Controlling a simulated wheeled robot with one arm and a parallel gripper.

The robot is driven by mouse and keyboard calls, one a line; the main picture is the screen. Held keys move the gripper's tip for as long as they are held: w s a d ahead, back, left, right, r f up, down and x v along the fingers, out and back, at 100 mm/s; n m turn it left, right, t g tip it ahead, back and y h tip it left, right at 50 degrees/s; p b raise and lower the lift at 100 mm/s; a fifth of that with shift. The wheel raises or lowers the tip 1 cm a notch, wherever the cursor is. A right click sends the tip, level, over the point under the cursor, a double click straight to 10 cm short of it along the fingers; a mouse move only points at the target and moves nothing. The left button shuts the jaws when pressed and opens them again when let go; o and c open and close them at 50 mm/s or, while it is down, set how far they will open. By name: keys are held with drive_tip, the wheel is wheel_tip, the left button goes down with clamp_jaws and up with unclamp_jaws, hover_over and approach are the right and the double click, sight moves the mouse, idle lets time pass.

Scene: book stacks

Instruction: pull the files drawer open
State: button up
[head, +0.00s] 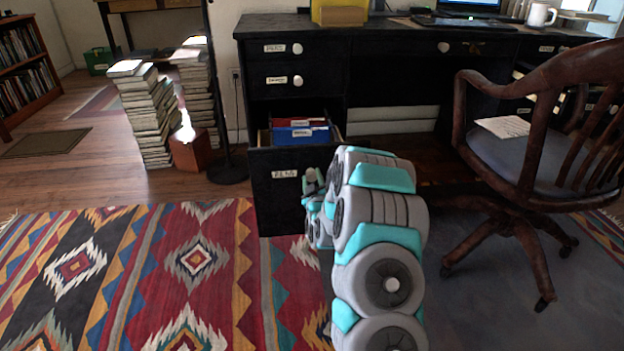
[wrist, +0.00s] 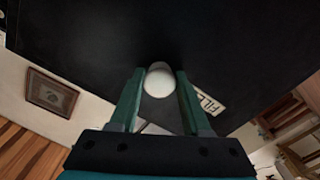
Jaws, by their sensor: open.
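The files drawer (head: 272,200) is the black bottom-left drawer of the desk, with a white label on its front. It stands part-way out, and blue and red folders (head: 300,133) show inside. Its round white knob (wrist: 158,82) shows in the wrist view, with part of the label beside it. My gripper (wrist: 157,76) is open, with one green finger on each side of the knob. I cannot tell whether the fingers touch it. In the head view my gripper (head: 312,188) is at the drawer front, and my arm hides part of it.
Two smaller drawers (head: 283,80) above are shut. A wooden swivel chair (head: 540,150) stands to the right of my arm. A thin dark stand (head: 226,168) and stacks of books (head: 146,115) are left of the desk. The patterned rug (head: 150,270) in front is clear.

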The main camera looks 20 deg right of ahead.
drive_tip(key=o, duration=0.4)
drive_tip(key=shift+o, duration=0.2)
drive_tip(key=shift+s, duration=0.1)
drive_tip(key=v, duration=0.7)
drive_tip(key=shift+s+p, duration=0.3)
drive_tip(key=shift+a+r, duration=0.1)
drive_tip(key=shift+a, duration=0.15)
